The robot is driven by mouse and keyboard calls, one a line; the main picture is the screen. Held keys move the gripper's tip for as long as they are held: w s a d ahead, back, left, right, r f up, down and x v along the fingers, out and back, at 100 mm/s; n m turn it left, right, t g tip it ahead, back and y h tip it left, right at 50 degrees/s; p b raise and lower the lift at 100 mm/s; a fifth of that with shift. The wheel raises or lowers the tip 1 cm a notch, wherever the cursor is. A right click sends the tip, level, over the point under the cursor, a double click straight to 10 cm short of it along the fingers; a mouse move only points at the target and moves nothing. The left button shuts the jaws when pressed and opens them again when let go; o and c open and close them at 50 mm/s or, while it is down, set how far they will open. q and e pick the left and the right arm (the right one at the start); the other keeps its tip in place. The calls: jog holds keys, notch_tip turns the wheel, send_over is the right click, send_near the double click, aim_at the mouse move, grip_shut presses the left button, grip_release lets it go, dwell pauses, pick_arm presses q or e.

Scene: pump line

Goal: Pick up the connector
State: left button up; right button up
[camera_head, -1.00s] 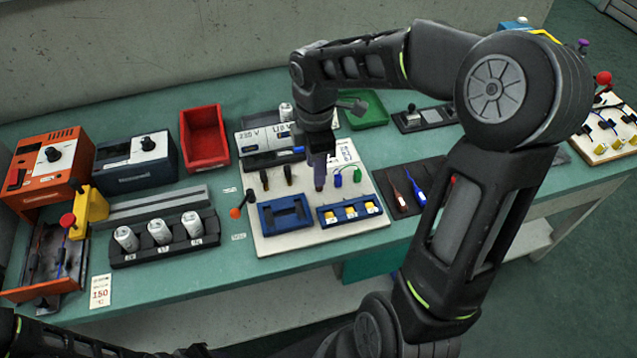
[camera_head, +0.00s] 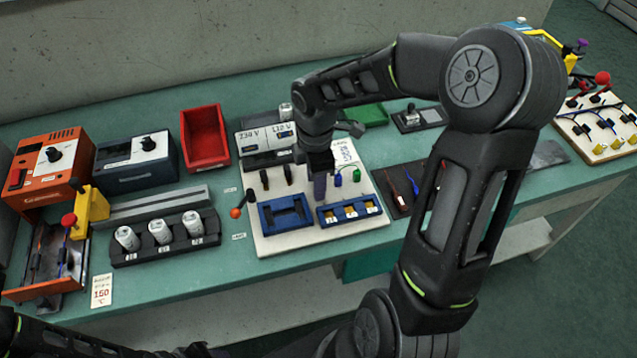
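Small yellow connectors (camera_head: 351,211) sit in a blue three-slot holder (camera_head: 324,222) on the white board (camera_head: 300,240); I cannot tell which one the task means. My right gripper (camera_head: 320,188) points down over the board, just behind the left end of the holder. Its fingers look narrow and edge-on, so their opening is unclear, and I see nothing clearly held. Only dark parts of my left arm show at the bottom left; its gripper is not seen.
A blue frame (camera_head: 268,218) stands left of the holder, with a red-orange-tipped lever (camera_head: 236,212) beside it. Black, blue and green plugs (camera_head: 338,180) stand behind. A red bin (camera_head: 205,138) and a rack of grey cylinders (camera_head: 161,232) are farther left.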

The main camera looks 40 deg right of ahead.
jog(key=shift+c, duration=0.2)
grip_shut()
dwell(0.3)
